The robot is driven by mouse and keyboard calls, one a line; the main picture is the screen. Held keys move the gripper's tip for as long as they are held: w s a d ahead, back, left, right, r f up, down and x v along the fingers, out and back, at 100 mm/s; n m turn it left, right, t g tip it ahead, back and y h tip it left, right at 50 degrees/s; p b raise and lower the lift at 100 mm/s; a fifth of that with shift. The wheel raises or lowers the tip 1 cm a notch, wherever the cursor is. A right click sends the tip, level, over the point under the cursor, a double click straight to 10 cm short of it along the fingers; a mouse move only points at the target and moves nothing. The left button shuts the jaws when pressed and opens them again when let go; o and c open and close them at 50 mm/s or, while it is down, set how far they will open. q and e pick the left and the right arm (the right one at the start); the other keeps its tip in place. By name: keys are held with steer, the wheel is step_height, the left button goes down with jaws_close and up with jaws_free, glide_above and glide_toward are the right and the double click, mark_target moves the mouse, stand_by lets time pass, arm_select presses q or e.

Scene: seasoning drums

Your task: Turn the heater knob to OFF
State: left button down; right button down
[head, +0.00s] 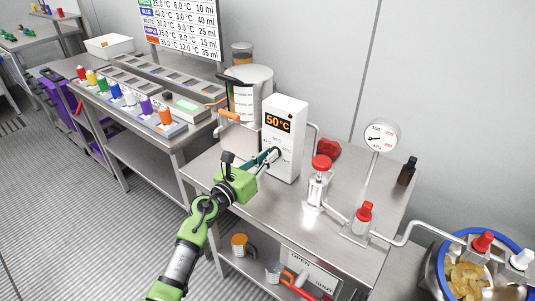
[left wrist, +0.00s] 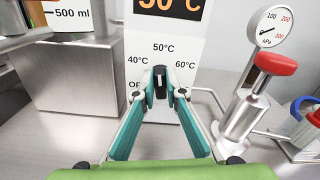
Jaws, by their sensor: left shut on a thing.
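The white heater box (head: 285,140) stands on the steel table, with a lit display (head: 278,121) reading 50°C. In the left wrist view its dial face (left wrist: 163,48) shows 40°C, 50°C and 60°C marks, and an OFF mark (left wrist: 134,85) partly hidden by a finger. The dark heater knob (left wrist: 159,82) is upright below the 50°C mark. My left gripper (head: 275,155), with green-teal fingers, reaches the front of the box and is shut on the knob. My right gripper is not in view.
Red-topped valves (head: 321,163) and a pressure gauge (head: 381,135) stand right of the heater.

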arm_select(q)
steer(key=n+p, duration=0.2)
steer(key=n, duration=0.5)
steer(key=n+p, duration=0.3)
steer(key=n, duration=0.4)
steer(key=f+n+p, duration=0.1)
steer(key=n+p, duration=0.1)
steer(key=n, duration=0.5)
steer(key=shift+w+a+n, duration=0.3)
steer(key=shift+w+n, duration=0.05)
steer(key=shift+n, duration=0.05)
steer(key=c, duration=2.1)
jaws_free()
steer(key=shift+f, duration=0.15)
steer(key=shift+s+f, duration=0.1)
